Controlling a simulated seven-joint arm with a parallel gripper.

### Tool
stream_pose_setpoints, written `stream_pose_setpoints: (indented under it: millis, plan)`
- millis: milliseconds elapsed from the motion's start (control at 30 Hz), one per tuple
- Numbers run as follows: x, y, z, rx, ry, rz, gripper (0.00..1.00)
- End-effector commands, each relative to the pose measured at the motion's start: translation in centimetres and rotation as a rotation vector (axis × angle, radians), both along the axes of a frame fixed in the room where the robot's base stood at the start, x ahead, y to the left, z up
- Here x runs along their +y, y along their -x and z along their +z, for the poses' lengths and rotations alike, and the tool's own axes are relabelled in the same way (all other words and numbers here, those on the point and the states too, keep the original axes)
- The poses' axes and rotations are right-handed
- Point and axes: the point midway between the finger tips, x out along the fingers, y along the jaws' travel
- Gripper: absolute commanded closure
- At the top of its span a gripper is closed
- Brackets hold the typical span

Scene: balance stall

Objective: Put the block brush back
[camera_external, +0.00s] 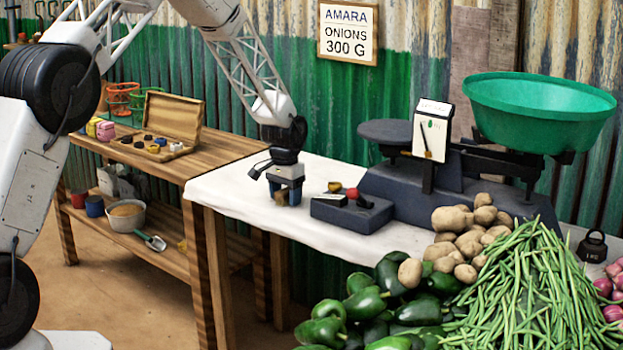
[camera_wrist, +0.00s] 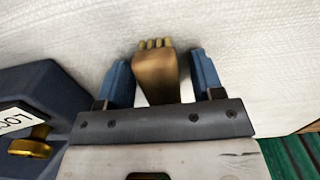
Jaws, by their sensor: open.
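The block brush (camera_wrist: 156,78), a brown wooden block with pale bristles along one end, is on the white cloth (camera_wrist: 255,75). In the external view only a small brown part of the brush (camera_external: 282,198) shows below my gripper (camera_external: 286,190). In the wrist view my gripper (camera_wrist: 160,62) is open, with one blue finger on each side of the brush. A gap shows on the right side; on the left I cannot tell whether finger and brush touch.
A dark blue block (camera_external: 352,222) with red and yellow knobs lies just right of my gripper. Behind it stands a scale with a green bowl (camera_external: 540,110). Peppers (camera_external: 365,303), potatoes and beans fill the front right. At left, a wooden table (camera_external: 215,160) carries an open wooden box (camera_external: 172,118).

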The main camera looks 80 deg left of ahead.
Motion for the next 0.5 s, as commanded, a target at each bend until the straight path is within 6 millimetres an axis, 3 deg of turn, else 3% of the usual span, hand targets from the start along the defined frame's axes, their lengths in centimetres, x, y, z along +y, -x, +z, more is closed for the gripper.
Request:
stream_pose_setpoints:
  millis: [267, 500]
  plan:
    - [0.0, 0.0, 1.4, -0.001, -0.001, 0.0, 0.39]
    - [0.0, 0.0, 4.4, -0.001, -0.001, 0.0, 0.39]
